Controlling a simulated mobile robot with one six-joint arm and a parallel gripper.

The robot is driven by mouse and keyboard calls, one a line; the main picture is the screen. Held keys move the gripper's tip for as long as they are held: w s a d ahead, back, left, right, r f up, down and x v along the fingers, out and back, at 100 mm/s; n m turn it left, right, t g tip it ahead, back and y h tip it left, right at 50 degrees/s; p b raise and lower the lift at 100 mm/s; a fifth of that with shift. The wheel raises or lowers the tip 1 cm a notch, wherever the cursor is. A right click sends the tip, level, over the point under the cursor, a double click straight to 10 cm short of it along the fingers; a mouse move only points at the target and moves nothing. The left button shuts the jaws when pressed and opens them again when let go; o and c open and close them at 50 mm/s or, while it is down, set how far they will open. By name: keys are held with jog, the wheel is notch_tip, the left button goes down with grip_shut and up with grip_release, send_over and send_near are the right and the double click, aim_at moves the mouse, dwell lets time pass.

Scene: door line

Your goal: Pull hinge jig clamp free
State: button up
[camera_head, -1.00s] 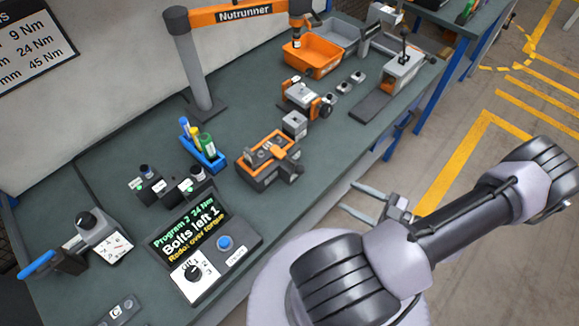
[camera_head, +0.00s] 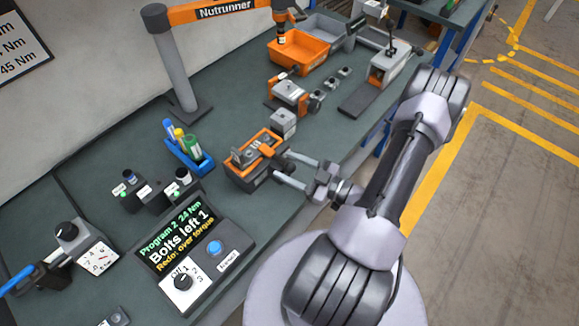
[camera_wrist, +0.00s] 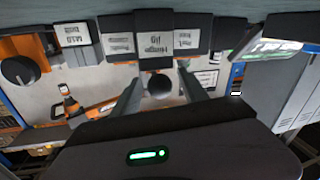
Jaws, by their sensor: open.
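The hinge jig (camera_head: 257,172) is an orange and dark-grey block on the green bench, with a small grey plate on its left part. An orange clamp piece (camera_head: 266,150) lies across its top. In the wrist view, upside-down labels show, and a middle block reads as the hinge jig label (camera_wrist: 155,42). My gripper (camera_head: 283,166) is open, its two grey fingers pointing at the jig's right side. The fingers also show in the wrist view (camera_wrist: 161,75), apart, with a dark round end between them. I cannot tell whether they touch the jig.
A grey block (camera_head: 283,122) and another orange fixture (camera_head: 289,93) stand behind the jig. A blue marker holder (camera_head: 188,157) and the Nutrunner display panel (camera_head: 184,240) are at left. An orange bin (camera_head: 300,52) is farther back. The floor at right is clear.

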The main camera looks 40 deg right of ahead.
jog(key=shift+c, duration=0.4)
grip_shut()
dwell(0.9)
